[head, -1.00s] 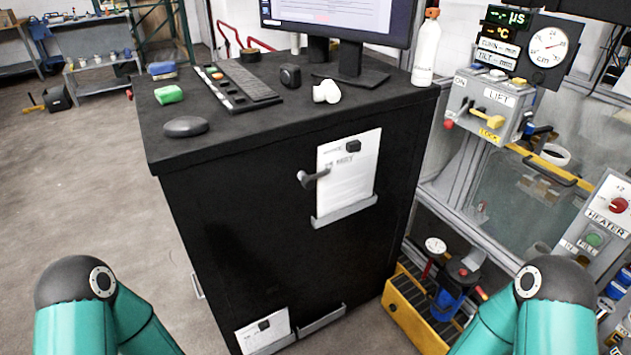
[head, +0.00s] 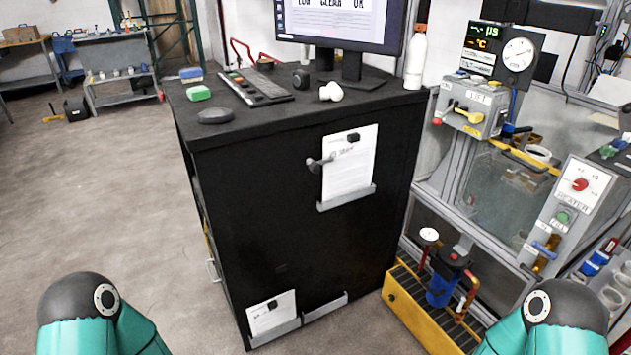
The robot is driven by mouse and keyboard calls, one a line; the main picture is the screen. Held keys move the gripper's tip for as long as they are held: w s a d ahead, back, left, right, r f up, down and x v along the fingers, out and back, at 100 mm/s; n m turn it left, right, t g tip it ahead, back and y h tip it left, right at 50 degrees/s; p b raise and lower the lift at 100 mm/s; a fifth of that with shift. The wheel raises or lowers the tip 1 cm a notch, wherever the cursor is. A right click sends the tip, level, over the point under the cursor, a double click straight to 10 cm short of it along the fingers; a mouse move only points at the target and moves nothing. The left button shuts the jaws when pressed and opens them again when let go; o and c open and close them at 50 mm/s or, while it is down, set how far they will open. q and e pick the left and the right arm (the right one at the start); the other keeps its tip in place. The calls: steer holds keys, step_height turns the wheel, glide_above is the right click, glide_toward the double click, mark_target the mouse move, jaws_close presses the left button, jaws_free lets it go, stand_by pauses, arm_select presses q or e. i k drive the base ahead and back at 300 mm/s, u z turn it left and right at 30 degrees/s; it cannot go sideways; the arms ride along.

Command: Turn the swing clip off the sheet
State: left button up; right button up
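A white printed sheet (head: 352,172) hangs on the front of the black cabinet, its lower edge in a grey ledge (head: 346,198). The swing clip (head: 319,162) is a grey lever at the sheet's left edge. It points sideways and its end lies over the sheet's left margin. A small black block (head: 353,137) sits at the top of the sheet. Neither of my grippers is in the head view; only my teal arm links show at the bottom left and bottom right, well apart from the cabinet.
A second sheet (head: 271,314) sits low on the cabinet (head: 290,225) in another ledge. A yellow crate (head: 414,309) with a blue pump unit stands right of the cabinet. A tank stand with a lift box (head: 470,106) and heater panel is further right.

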mark_target(314, 167)
steer(key=u, duration=0.45)
steer(key=i, duration=1.25)
steer(key=z, duration=0.1)
